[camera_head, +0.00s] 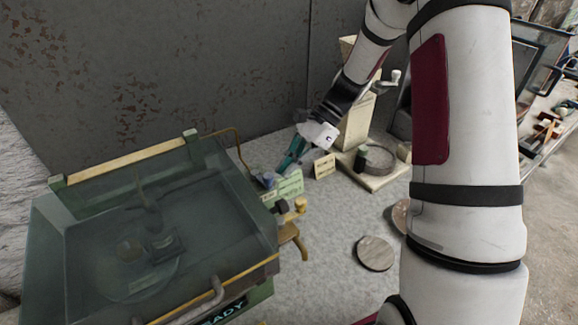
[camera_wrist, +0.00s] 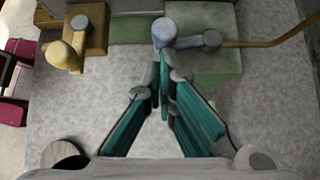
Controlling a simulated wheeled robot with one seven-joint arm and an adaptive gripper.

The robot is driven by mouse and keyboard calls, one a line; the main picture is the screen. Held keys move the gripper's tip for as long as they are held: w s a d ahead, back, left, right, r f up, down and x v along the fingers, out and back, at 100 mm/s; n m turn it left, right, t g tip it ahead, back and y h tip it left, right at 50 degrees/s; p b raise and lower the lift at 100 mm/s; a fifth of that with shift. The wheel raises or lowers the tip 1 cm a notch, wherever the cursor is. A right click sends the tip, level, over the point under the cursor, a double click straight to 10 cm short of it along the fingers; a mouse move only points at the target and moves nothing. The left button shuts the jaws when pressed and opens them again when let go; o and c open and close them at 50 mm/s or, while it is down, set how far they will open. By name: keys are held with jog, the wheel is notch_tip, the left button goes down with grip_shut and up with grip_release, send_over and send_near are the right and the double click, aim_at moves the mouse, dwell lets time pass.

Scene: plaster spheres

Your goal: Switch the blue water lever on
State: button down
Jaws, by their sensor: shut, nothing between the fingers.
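The blue water lever (camera_wrist: 164,32) is a blue-grey rounded handle on the green machine's side, at the top middle of the wrist view. A short grey pivot (camera_wrist: 211,39) joins its right side. In the head view the lever (camera_head: 268,181) is small and partly hidden near the fingertips. My gripper (camera_wrist: 164,78) has its teal fingers closed together at the tips, with nothing between them. The tips lie just below the lever in the wrist view; I cannot tell whether they touch it. In the head view my gripper (camera_head: 283,167) points down and left at the machine's right side.
The green machine (camera_head: 255,285) with a clear cover fills the left. A yellow knob (camera_wrist: 60,55) and brass spout (camera_head: 292,236) stick out beside the lever. A small sign (camera_head: 324,165) and a cream stand (camera_head: 357,125) are behind. A round disc (camera_head: 375,254) lies on the grey bench.

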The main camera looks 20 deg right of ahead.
jog(key=shift+a, duration=0.25)
jog(key=shift+s+a+p, duration=0.4)
jog(key=shift+s+a, duration=0.2)
jog(key=shift+a, duration=0.25)
jog(key=shift+r, duration=0.1)
jog(key=v, duration=1.2)
jog(key=shift+d, duration=0.25)
